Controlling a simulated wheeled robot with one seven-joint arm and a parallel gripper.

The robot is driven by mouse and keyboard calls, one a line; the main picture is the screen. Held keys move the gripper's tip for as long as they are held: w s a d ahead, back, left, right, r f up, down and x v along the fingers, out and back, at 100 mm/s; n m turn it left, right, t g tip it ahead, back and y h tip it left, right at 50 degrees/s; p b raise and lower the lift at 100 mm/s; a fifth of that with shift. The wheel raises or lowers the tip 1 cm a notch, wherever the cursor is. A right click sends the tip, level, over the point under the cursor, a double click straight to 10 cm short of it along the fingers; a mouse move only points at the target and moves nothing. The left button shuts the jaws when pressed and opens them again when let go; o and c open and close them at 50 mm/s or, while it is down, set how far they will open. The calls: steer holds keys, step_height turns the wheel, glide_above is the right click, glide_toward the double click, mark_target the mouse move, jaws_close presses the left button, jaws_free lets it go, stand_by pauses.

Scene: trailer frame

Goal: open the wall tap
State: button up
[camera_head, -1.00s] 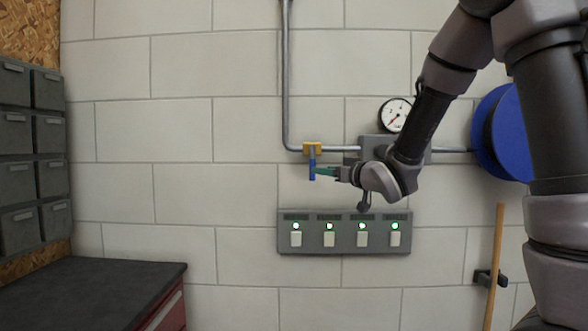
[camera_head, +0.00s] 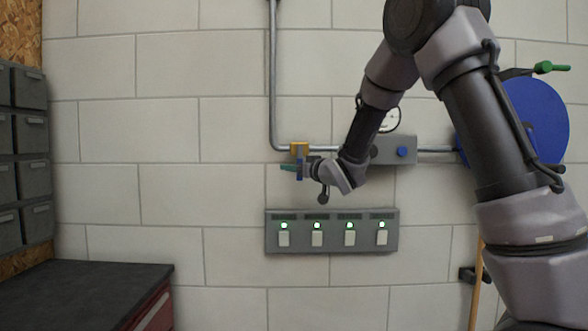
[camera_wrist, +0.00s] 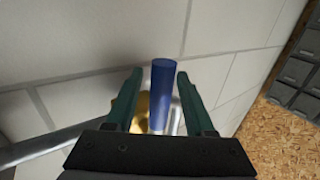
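The wall tap has a yellow brass body (camera_head: 299,149) on a grey pipe, with a blue lever (camera_head: 299,172) hanging straight down. My gripper (camera_head: 286,168) reaches in from the right at the lever's height, and its green fingertips stick out left of the lever. In the wrist view the blue lever (camera_wrist: 163,85) stands between the two green fingers of my gripper (camera_wrist: 159,74). A gap shows on the lever's left and a narrower one on its right, so the fingers are open around it. The brass body (camera_wrist: 141,110) is partly hidden behind the lever.
A grey panel (camera_head: 331,247) with several lit switches is on the wall just below my gripper. A grey box with a blue button (camera_head: 402,152), a gauge and a blue reel (camera_head: 535,120) are to the right.

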jaws_close()
stand_by(1.3)
